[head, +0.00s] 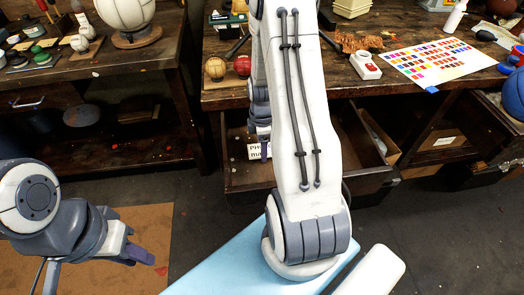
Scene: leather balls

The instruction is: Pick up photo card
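A white card with dark printed letters (254,152) lies in the open drawer under the workbench; it may be the photo card, and my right arm hides part of it. My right gripper (263,143) points down into the drawer at this card, mostly hidden behind my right forearm. I cannot tell whether it touches the card or is open. My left gripper (140,256) is at the lower left, over the brown floor mat, far from the drawer. It is seen from the side, and its finger gap is unclear.
The open drawer (240,184) juts out from the workbench (225,100). A tan ball (215,68) and a red ball (242,65) sit near the bench edge above it. A colour chart (440,60) lies to the right. Another open drawer (440,140) is at right. Dark floor is clear between the benches.

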